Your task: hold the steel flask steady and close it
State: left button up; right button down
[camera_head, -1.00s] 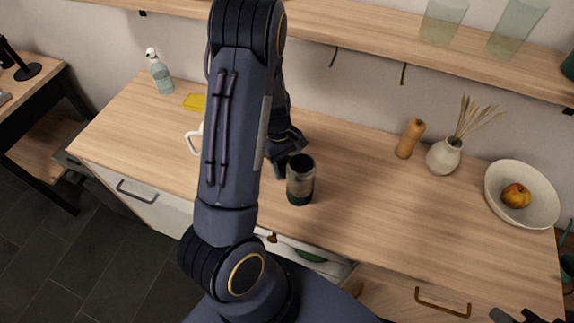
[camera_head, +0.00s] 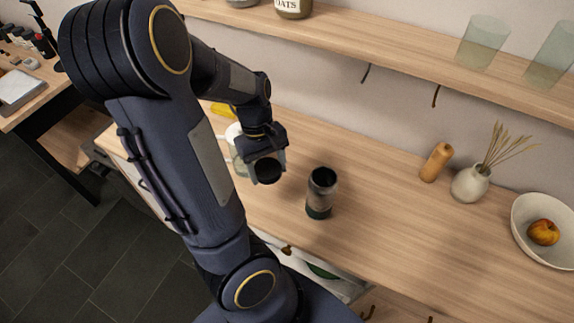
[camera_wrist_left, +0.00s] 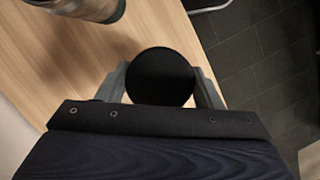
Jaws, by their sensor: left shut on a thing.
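The steel flask (camera_head: 321,194) stands upright on the wooden counter, with a dark open mouth and a dark lower band. Its side also shows at the top left of the left wrist view (camera_wrist_left: 72,8). My left gripper (camera_head: 266,166) is shut on a round black lid (camera_head: 267,171), held above the counter to the left of the flask and apart from it. In the left wrist view the lid (camera_wrist_left: 160,77) sits between the two fingers. My right gripper is not in view.
A wooden mill (camera_head: 436,162), a vase with dried stems (camera_head: 470,184) and a bowl (camera_head: 520,222) with a fruit stand to the right. A white mug (camera_head: 233,133) is partly hidden behind my left arm. A shelf (camera_head: 360,42) runs above.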

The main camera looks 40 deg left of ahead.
pick_arm(q)
jog(key=shift+s+a+r, duration=0.2)
jog(key=shift+s+r, duration=0.05)
jog(key=shift+s, duration=0.25)
jog(key=shift+s+a+r, duration=0.15)
jog(key=shift+s+r, duration=0.05)
jog(key=shift+s, duration=0.25)
